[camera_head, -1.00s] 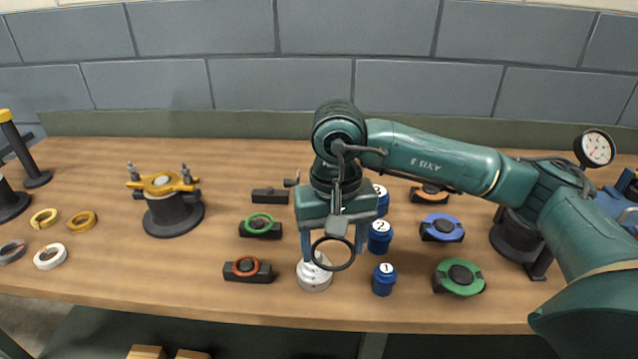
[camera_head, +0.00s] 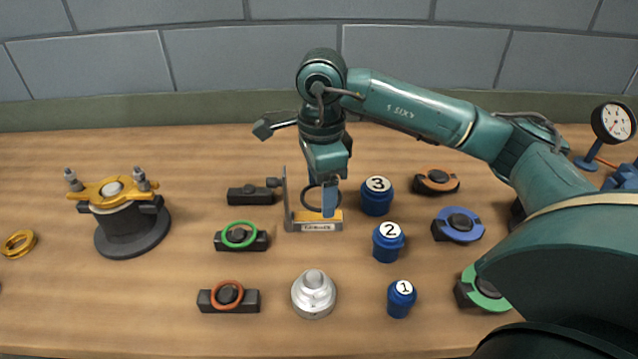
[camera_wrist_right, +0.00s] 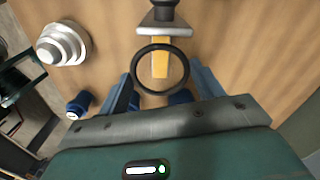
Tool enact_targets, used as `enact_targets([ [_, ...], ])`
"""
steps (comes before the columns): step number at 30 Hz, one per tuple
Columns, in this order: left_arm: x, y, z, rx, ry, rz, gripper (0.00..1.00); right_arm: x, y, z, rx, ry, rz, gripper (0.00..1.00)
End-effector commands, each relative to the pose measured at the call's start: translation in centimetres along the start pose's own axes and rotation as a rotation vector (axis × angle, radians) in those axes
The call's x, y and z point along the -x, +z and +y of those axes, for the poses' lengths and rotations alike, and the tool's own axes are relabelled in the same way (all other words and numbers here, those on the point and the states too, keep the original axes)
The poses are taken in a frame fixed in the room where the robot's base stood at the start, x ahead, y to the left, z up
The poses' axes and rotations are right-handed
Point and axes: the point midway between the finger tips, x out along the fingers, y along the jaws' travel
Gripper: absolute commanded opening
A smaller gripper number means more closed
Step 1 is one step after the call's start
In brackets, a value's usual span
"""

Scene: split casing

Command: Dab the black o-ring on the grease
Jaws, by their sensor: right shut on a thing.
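The black o-ring (camera_head: 305,203) is held by my right gripper (camera_head: 319,192), which is shut on it. The ring also shows in the right wrist view (camera_wrist_right: 138,75), between the fingers of the gripper (camera_wrist_right: 163,88). In the head view the ring is at a small yellow block (camera_head: 335,217) with a grey upright bracket and a label on its front, apparently the grease stand. In the wrist view the yellow strip (camera_wrist_right: 160,62) shows through the ring. A finger partly hides the ring, and I cannot tell whether it touches the grease. My left gripper is not in view.
Blue numbered pots (camera_head: 388,247) stand to the right of the block. A stepped silver piece (camera_head: 314,296) stands in front. Holders with a green ring (camera_head: 239,235) and a red ring (camera_head: 227,296) are on the left. A yellow-topped casing (camera_head: 125,222) stands further left.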

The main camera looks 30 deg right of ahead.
Motion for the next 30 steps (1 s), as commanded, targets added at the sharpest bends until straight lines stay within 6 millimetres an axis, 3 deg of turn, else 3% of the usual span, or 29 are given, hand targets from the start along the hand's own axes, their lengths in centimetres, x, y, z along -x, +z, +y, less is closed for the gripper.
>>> enact_targets([
  [18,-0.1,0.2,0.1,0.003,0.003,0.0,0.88,0.0,0.1,-0.1,0.003,0.0,0.0,0.45],
  [30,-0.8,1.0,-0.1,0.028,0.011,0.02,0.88,-2.1,0.1,0.0,-0.001,0.0,0.0,0.45],
])
